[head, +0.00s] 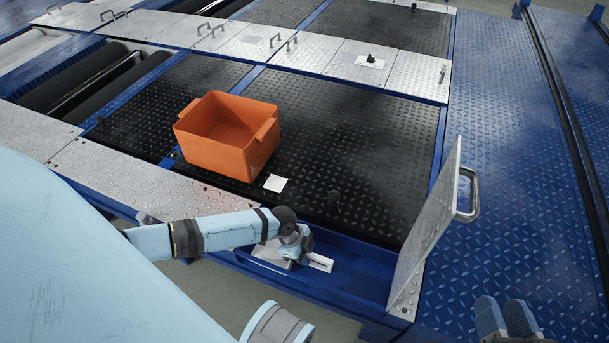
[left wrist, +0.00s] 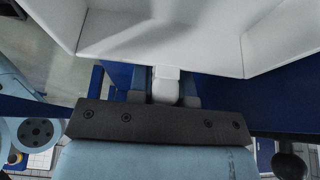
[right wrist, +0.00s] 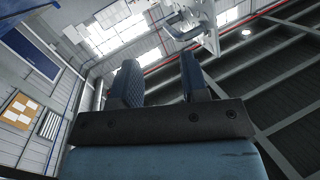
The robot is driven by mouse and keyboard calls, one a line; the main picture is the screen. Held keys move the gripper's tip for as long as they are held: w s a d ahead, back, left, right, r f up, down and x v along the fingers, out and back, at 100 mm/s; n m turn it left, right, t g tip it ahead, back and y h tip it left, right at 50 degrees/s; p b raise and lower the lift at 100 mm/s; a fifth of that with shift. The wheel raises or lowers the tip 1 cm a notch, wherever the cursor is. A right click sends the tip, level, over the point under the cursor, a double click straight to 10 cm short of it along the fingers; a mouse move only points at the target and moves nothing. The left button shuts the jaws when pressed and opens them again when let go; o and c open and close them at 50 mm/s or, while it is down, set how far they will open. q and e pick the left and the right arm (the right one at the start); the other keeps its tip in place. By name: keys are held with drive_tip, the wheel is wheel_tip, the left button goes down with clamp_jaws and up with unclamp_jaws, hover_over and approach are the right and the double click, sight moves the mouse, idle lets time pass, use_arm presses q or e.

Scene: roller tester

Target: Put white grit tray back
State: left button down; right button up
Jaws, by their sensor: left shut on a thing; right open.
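The white grit tray (left wrist: 160,35) fills the top of the left wrist view. My left gripper (left wrist: 165,88) is shut on a small white tab at the tray's near edge. In the head view my left gripper (head: 298,256) is low inside the blue open channel, with white parts of the tray (head: 320,263) showing on both sides of it. My arm hides much of the tray there, and I cannot tell whether it rests on the channel floor. My right gripper (head: 507,318) is open and empty at the lower right; its two fingers also show in the right wrist view (right wrist: 158,85).
A metal cover plate with a handle (head: 428,235) stands raised at the right end of the blue channel (head: 355,282). An orange crate (head: 228,158) sits on the black treadplate, with a small white square (head: 275,183) beside it. Blue treadplate (head: 500,150) lies clear at right.

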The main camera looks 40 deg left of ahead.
use_arm(q)
drive_tip(key=c, duration=1.5)
unclamp_jaws()
drive_tip(key=shift+f, duration=0.15)
drive_tip(key=o, duration=0.4)
drive_tip(key=shift+o, duration=0.2)
drive_tip(key=p+v, duration=0.5)
drive_tip(key=v, duration=0.7)
use_arm(e)
wheel_tip(320, 180, up, 7)
drive_tip(key=t, duration=0.3)
drive_tip(key=shift+d+m, duration=0.25)
drive_tip(key=shift+m, duration=0.15)
